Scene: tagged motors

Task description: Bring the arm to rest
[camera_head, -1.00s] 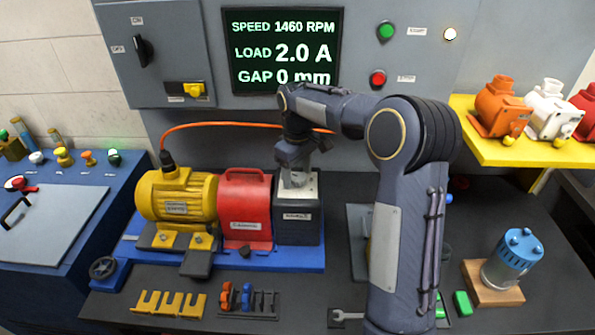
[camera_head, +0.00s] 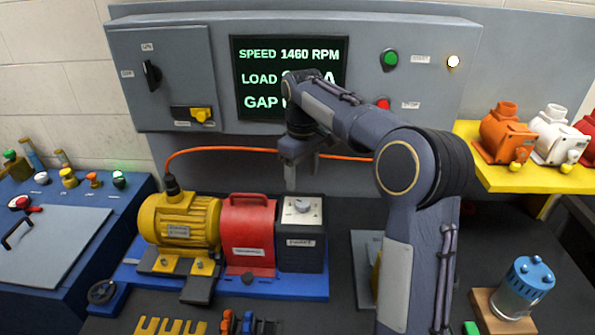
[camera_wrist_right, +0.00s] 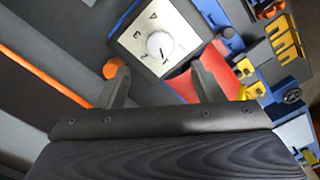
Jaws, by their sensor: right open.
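My right arm comes in from the lower right in the head view, and its gripper (camera_head: 291,178) hangs above and behind the dark box with a dial. In the right wrist view the gripper (camera_wrist_right: 160,85) has its two fingers spread apart with nothing between them. The dial box (camera_head: 302,242) has a light top plate with a round white knob, which also shows in the wrist view (camera_wrist_right: 160,45). The gripper is clear of the knob. My left gripper is not in view.
A yellow motor (camera_head: 180,225) and a red guard (camera_head: 248,228) stand beside the dial box on a blue base (camera_head: 235,284). An orange cable (camera_head: 225,150) runs behind. A panel with a screen (camera_head: 250,105) stands at the back. A yellow shelf (camera_head: 480,168) holds motors at right.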

